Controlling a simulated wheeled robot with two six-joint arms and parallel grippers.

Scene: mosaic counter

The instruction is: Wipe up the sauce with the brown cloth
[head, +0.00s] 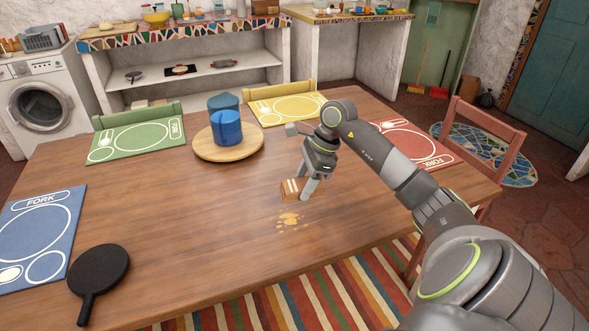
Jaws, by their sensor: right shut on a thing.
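The sauce (289,220) is a small yellowish-tan splatter on the wooden table, near its front edge. The brown cloth (290,188) is a small folded piece with pale stripes, just behind the sauce. My right gripper (307,190) points down over the cloth and is shut on it. The cloth is at or just above the tabletop; I cannot tell if it touches. The gripper's fingers hide part of the cloth. My left gripper is not in the head view.
A round wooden board (228,149) with two blue cups (227,128) stands behind, to the left. A black pan (98,270) lies at front left. Blue (38,232), green (137,140), yellow (290,108) and red (412,143) placemats line the table (185,220). The table's middle left is clear.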

